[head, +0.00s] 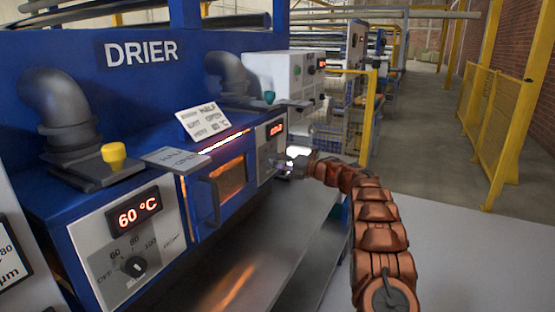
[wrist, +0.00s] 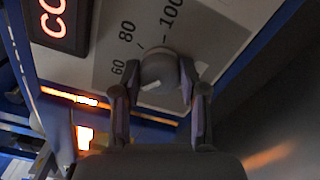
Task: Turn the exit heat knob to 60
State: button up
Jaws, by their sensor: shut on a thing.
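The exit heat knob (wrist: 158,68) is a dark round knob with a white mark, on a pale panel (wrist: 228,38) printed 60, 80 and 100. In the wrist view its white mark points down and left, below the 60 label; the exact setting cannot be told. My gripper (wrist: 161,80) is shut on the knob, one finger on each side. In the head view my gripper (head: 292,164) is at the drier's far panel, hiding its knob. That panel's red display (head: 276,129) is too small to read; the wrist view shows only part of a display (wrist: 55,15).
The nearer drier panel has its own knob (head: 135,266) and a display (head: 134,214) reading 60 °C. A door handle (head: 209,202) sticks out between the panels. A sign (head: 200,122) and a yellow knob (head: 114,155) are on top. Floor to the right is clear.

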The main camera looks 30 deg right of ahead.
jog(key=m+p, duration=0.3)
jog(key=m, duration=0.1)
jog(key=shift+m, duration=0.4)
dwell(0.4)
jog(key=o, duration=1.1)
jog(key=shift+o, duration=0.2)
jog(key=shift+d, duration=0.1)
jog(key=v, duration=1.2)
jog(key=shift+w, duration=0.1)
